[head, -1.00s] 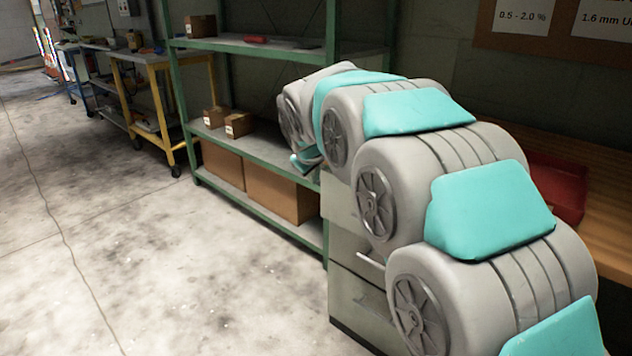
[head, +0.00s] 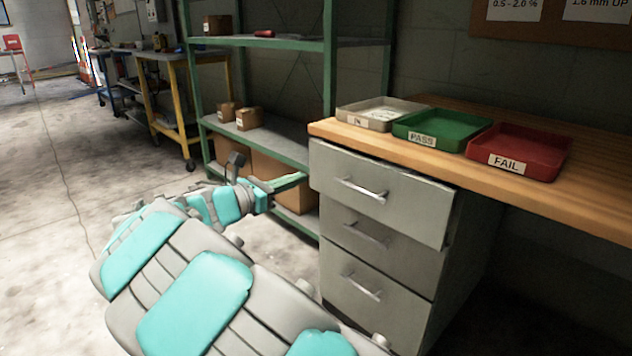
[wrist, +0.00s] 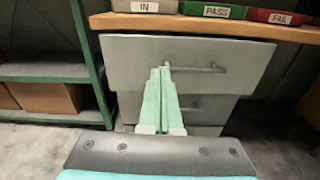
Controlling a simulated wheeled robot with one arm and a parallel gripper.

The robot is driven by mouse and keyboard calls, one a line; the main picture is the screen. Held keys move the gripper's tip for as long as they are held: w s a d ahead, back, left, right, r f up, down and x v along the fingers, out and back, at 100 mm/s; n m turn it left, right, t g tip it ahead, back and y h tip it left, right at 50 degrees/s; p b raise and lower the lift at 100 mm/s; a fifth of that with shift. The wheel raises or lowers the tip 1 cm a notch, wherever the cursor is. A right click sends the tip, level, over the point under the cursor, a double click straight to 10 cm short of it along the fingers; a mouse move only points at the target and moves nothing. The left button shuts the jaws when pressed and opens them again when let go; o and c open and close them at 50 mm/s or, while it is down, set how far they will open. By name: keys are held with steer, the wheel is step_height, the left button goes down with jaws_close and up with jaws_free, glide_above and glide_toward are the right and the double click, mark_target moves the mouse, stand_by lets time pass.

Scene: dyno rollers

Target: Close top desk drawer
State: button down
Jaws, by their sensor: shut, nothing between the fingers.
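The grey top drawer (head: 378,192) is under the wooden desktop, with a bar handle (head: 362,190) on its front. Its front stands out past the two lower drawers, so it is partly open. My gripper (head: 298,179) is shut and empty, just left of the drawer front in the head view. In the wrist view my green fingers (wrist: 160,72) point at the top drawer front (wrist: 128,62), overlapping the left end of its handle (wrist: 200,69). I cannot tell whether the fingertips touch it.
The middle drawer (head: 375,240) and bottom drawer (head: 370,295) look closed. The desktop (head: 590,200) holds an IN tray (head: 352,118), a green PASS tray (head: 425,138) and a red FAIL tray (head: 545,165). A green shelf (head: 285,140) stands to the left. The floor at left is open.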

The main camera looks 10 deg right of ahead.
steer(key=b, duration=0.2)
glide_toward(345, 155)
steer(key=shift+n, duration=0.3)
steer(key=x, duration=0.7)
steer(key=shift+a+f, duration=0.1)
steer(key=shift+f, duration=0.25)
steer(key=shift+w+d+r+p, duration=0.3)
steer(key=shift+d+p, duration=0.15)
steer(key=shift+p, duration=0.4)
steer(key=p+x, duration=0.2)
steer(key=x, duration=0.1)
steer(key=shift+r+p, duration=0.1)
steer(key=shift+p, duration=0.2)
steer(key=shift+w+d+p, duration=0.2)
steer(key=shift+d+p, duration=0.1)
